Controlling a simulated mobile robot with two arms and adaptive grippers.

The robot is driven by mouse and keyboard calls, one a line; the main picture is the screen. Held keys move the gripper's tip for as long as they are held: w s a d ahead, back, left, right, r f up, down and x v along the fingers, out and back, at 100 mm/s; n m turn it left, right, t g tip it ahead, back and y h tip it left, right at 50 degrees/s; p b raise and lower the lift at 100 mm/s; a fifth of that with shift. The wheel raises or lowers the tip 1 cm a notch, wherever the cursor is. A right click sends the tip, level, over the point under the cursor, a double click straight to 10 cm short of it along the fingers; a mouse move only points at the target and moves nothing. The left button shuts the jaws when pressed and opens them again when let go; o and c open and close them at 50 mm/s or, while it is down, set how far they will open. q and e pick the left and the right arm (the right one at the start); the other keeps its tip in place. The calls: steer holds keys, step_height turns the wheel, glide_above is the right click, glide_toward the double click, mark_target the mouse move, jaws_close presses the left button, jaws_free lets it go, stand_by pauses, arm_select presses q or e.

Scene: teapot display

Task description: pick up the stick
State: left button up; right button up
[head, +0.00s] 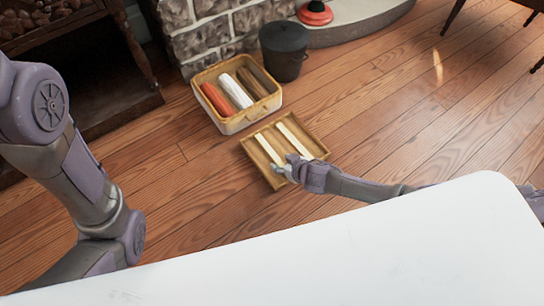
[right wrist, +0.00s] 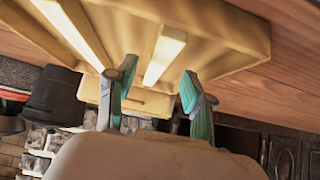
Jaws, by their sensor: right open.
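Two pale sticks lie in a shallow wooden tray (head: 315,142) on the floor: a left stick (head: 268,149) and a right stick (head: 294,140). My right gripper (head: 284,168) is open over the tray's front part, near the near end of the left stick. In the right wrist view, the teal fingers of the right gripper (right wrist: 160,85) are spread apart. One pale stick (right wrist: 164,52) shows in line with the gap between them, and the other pale stick (right wrist: 72,30) lies to the left. I cannot tell the height between fingers and stick. My left arm shows, but its gripper is out of frame.
A yellow-rimmed box (head: 236,124) with red, white and brown items stands behind the tray. A dark bucket (head: 285,52) stands beside it near the stone hearth. A dark wooden cabinet (head: 80,75) is at left.

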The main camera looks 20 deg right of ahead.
mark_target(278, 160)
steer(key=b+x, duration=0.2)
steer(key=x, duration=0.1)
steer(key=shift+w+f, duration=0.1)
steer(key=shift+w, duration=0.1)
jaws_close()
